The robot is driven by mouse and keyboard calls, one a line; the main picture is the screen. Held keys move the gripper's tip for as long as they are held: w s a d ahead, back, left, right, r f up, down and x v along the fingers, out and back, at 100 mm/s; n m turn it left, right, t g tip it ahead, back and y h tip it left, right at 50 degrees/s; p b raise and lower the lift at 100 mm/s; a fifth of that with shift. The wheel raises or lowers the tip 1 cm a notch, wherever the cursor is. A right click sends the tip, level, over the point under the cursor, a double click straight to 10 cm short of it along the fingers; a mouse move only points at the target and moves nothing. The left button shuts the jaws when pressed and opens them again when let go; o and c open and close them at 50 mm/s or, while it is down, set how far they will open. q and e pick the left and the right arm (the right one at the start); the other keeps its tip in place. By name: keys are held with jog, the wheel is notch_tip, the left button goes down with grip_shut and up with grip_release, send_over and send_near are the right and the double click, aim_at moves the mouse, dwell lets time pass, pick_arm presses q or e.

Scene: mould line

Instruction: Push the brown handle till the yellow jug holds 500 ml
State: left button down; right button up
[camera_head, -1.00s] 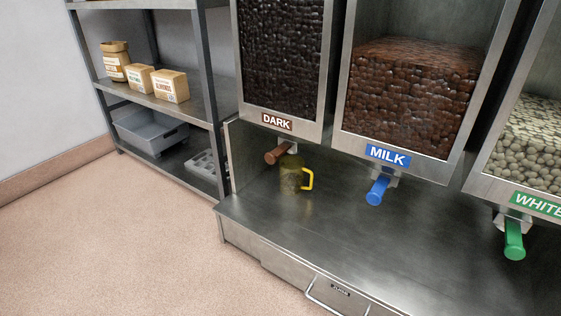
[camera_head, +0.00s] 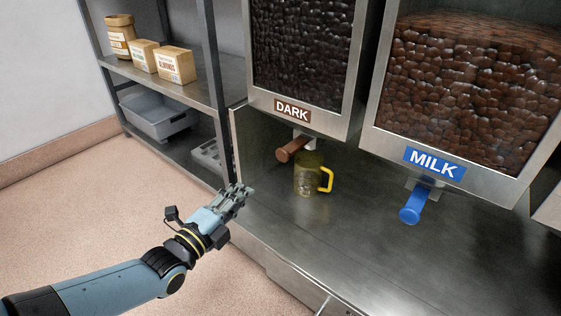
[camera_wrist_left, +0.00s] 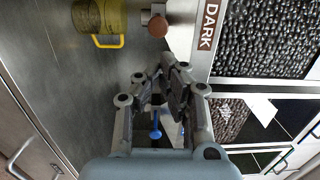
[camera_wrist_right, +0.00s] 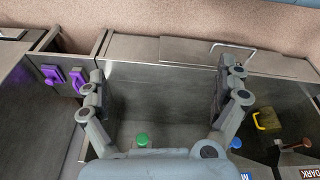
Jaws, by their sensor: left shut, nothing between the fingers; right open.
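The brown handle (camera_head: 292,150) juts out under the dispenser labelled DARK, and it shows end-on in the left wrist view (camera_wrist_left: 157,26). The see-through yellow jug (camera_head: 307,178) stands upright on the steel counter just below it, its yellow handle to the right. The jug also shows in the left wrist view (camera_wrist_left: 88,16) and the right wrist view (camera_wrist_right: 268,121). Its fill level is too small to read. My left gripper (camera_head: 240,192) is shut and empty, left of the jug and apart from the handle. My right gripper (camera_wrist_right: 162,70) is open and empty, away from the jug.
The MILK dispenser's blue handle (camera_head: 414,208) is right of the jug. A green handle (camera_wrist_right: 142,139) and purple handles (camera_wrist_right: 65,77) show in the right wrist view. A shelf at left holds a jar (camera_head: 120,36), boxes (camera_head: 175,65) and a grey bin (camera_head: 158,115). The front counter is clear.

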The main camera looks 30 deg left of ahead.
pick_arm(q)
jog(key=shift+w, duration=0.1)
jog(key=b, duration=0.5)
send_near(282, 155)
jog(key=w, duration=0.4)
jog(key=shift+w+a+f, duration=0.2)
jog(key=shift+w+f, duration=0.05)
jog(key=shift+w, duration=0.1)
jog(key=shift+w+b, duration=0.5)
jog(key=shift+w, duration=0.2)
jog(key=shift+w+r, duration=0.2)
jog(key=shift+w, duration=0.4)
pick_arm(e)
notch_tip(282, 155, down, 7)
jog(key=w+t, duration=0.2)
jog(key=t, duration=0.5)
jog(key=shift+w+a+f+y, duration=0.15)
jog(key=shift+w+a+y, duration=0.05)
jog(key=shift+a+y, duration=0.1)
